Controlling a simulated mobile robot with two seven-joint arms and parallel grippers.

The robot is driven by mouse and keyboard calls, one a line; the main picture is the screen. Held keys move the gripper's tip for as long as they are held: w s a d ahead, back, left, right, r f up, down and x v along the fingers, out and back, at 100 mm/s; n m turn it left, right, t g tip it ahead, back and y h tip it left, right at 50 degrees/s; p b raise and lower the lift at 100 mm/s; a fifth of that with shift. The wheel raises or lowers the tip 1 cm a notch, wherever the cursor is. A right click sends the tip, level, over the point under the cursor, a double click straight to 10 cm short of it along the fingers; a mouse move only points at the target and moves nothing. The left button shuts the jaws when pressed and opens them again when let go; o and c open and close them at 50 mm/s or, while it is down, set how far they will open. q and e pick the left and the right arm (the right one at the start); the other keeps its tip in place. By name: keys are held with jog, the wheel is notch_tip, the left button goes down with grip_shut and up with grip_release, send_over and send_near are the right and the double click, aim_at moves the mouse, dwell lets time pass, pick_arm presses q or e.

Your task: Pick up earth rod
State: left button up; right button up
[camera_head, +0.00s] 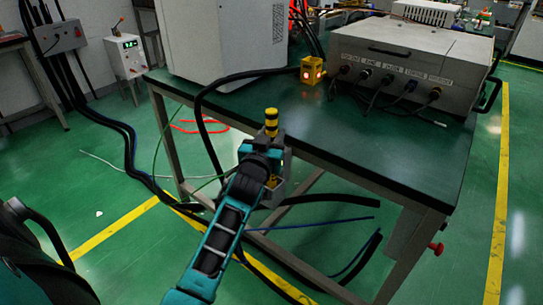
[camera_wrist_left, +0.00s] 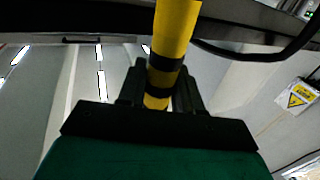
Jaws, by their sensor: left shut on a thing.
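The earth rod (camera_head: 271,122) is yellow with black bands. Its upper end shows just above my left gripper (camera_head: 262,160) in the head view, in front of the table's left front edge. In the left wrist view the rod (camera_wrist_left: 174,45) runs up from between the fingers of the left gripper (camera_wrist_left: 160,88). The gripper is shut on it. My right gripper is not in view.
A green-topped table (camera_head: 300,105) stands right behind the left gripper. Black cables hang and lie around the table's front.

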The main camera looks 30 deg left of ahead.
pick_arm(q)
grip_shut()
jog(key=shift+r, duration=0.1)
notch_tip(320, 180, up, 20)
jog(key=p, duration=0.6)
